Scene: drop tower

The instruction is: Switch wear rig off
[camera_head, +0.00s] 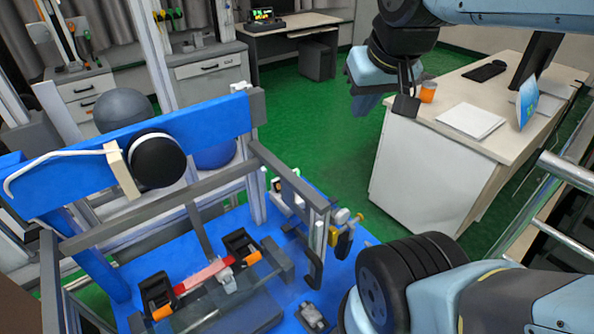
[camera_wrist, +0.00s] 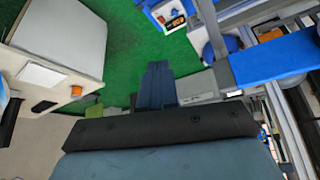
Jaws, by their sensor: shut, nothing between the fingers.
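My gripper (camera_head: 364,104) hangs high at the upper middle of the head view, beside the white desk and well above the green floor. In the wrist view its dark blue fingers (camera_wrist: 157,85) are together and hold nothing. The blue-and-grey rig (camera_head: 220,118) fills the left of the head view, with a black wheel on its blue beam. A red strip (camera_head: 205,272) lies between two black clamps with orange ends on its base. A small white box (camera_wrist: 168,14) with a dark and orange face shows in the wrist view. I cannot tell which part is the wear rig's switch.
The white desk (camera_head: 412,180) stands at the right with an orange cup (camera_head: 428,91), papers (camera_head: 470,121) and a monitor (camera_head: 540,63). Grey metal rails (camera_head: 565,172) are at the far right. Green floor (camera_head: 325,140) is clear between rig and desk.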

